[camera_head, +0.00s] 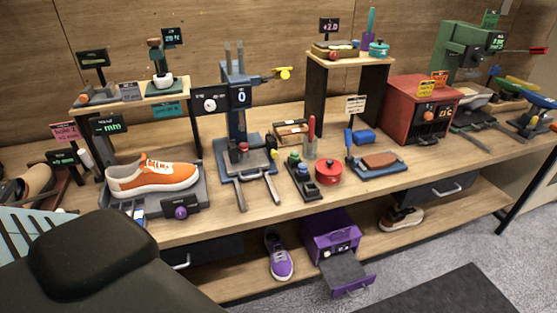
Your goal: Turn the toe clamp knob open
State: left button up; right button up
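An orange and white sneaker (152,179) lies on its sole in a grey tray-like stand (208,207) at the left front of the bench. Its toe seems to point right, though this is small in the view. A round purple knob (181,211) sits on a dark block at the front of this stand. A yellow knob-like part (284,73) sticks out from the blue press (237,120) in the middle. I cannot tell from the view which one is the toe clamp knob, or how far it is turned. Neither gripper shows.
A large dark part of mine fills the lower left. The wooden bench (440,165) holds a red pot (328,172), a red box machine (418,108) and a green machine (466,50). A purple box (331,235) with its drawer out and a purple shoe (279,257) stand on the lower shelf.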

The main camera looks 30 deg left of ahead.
aim_at(154, 43)
jog(key=u, duration=1.85)
jog(key=i+l+z, duration=0.1)
